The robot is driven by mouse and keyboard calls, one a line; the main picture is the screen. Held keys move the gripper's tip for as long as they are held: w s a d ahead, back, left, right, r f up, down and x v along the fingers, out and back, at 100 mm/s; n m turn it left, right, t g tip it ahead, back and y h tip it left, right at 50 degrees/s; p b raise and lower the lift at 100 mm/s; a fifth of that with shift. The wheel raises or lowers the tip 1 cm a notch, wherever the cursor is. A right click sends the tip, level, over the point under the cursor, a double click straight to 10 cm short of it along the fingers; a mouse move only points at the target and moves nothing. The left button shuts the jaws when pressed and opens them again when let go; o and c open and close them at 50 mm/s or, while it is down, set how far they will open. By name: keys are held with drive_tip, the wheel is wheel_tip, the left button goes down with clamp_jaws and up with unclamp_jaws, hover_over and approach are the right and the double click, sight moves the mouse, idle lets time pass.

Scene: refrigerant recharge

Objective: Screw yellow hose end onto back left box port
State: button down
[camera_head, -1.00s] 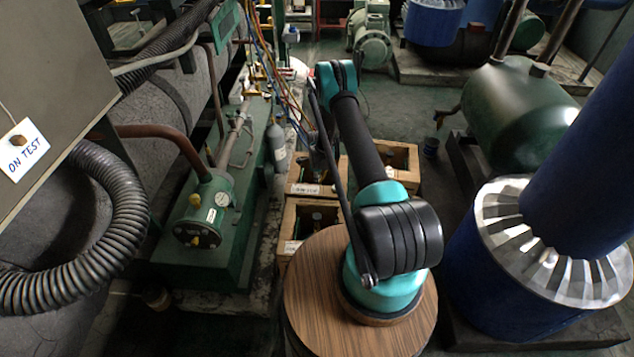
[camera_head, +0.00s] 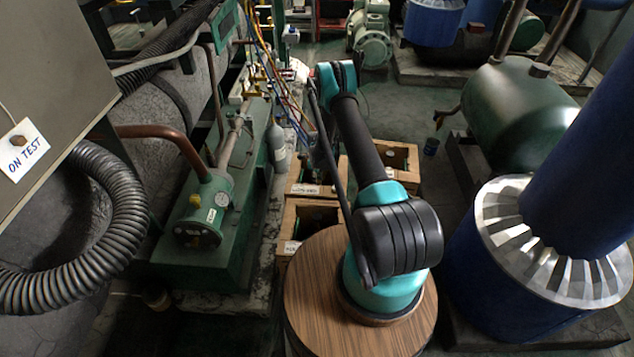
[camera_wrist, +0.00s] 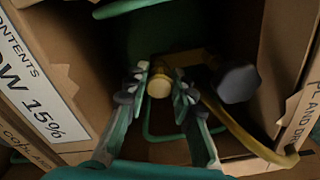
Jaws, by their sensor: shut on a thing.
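My gripper (camera_wrist: 161,87) reaches down into an open cardboard box (camera_wrist: 283,50) in the wrist view. Its two fingers are closed around a round brass fitting (camera_wrist: 159,84). The yellow hose (camera_wrist: 238,130) curves from close behind the fitting down to the lower right. I cannot tell whether the fitting is seated on a port, since the fingers and the fitting cover what lies behind it.
A black knob (camera_wrist: 238,82) sits right of the fingers, close by. A printed label (camera_wrist: 35,85) is on the box's left flap. Another box (camera_head: 405,153) stands back right, and one front left (camera_head: 292,222). Coloured hoses (camera_head: 285,92) hang from the machinery at left.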

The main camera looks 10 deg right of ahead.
drive_tip(key=shift+m, duration=0.9)
drive_tip(key=c, duration=1.2)
unclamp_jaws()
drive_tip(key=shift+f, duration=0.1)
